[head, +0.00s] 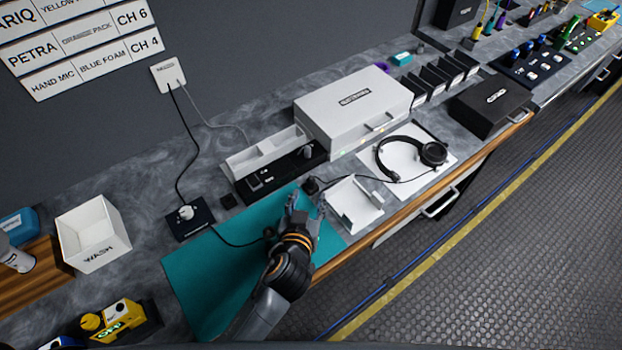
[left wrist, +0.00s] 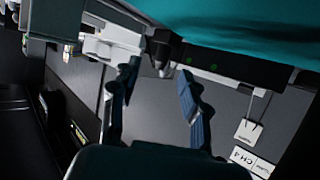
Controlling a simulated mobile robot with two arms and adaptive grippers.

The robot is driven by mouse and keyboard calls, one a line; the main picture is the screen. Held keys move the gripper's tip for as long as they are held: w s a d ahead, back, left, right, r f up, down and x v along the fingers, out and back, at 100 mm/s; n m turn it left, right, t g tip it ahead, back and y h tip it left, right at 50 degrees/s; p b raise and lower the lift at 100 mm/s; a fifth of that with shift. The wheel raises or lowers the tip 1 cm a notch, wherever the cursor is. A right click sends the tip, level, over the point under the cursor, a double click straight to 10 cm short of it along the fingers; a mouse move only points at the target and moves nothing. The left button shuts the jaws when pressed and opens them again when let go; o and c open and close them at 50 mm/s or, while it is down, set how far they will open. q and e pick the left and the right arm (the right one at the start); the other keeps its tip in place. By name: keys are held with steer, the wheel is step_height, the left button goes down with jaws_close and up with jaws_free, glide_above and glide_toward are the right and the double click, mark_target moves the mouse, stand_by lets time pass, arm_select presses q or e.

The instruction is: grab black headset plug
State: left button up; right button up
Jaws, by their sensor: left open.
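The black headset plug (head: 311,185) sits at the far edge of the teal mat (head: 205,280), beside a white tray (head: 356,204). A thin cable runs from near it to the black headset (head: 433,153), which lies on a white sheet. My left gripper (head: 305,204) is open over the mat's far right part, its fingers pointing toward the plug. In the left wrist view a dark piece that looks like the plug (left wrist: 163,50) appears between and beyond the open fingers (left wrist: 158,70). Contact cannot be told. My right gripper is not in view.
A black strip unit (head: 280,172) and a large white case (head: 355,105) stand behind the plug. A dark box with a knob (head: 190,218) and a white bin (head: 93,234) are to the left. A second black cable crosses the mat. The mat's left part is clear.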

mark_target(310, 182)
arm_select(q)
steer(key=shift+w+f, duration=0.1)
steer(key=shift+w, duration=0.3)
steer(key=shift+w+p, duration=0.45)
steer(key=shift+w, duration=0.1)
steer(key=x, duration=0.2)
steer(key=p+x, duration=0.1)
steer(key=shift+w, duration=0.7)
steer(key=shift+c, duration=0.9)
jaws_close()
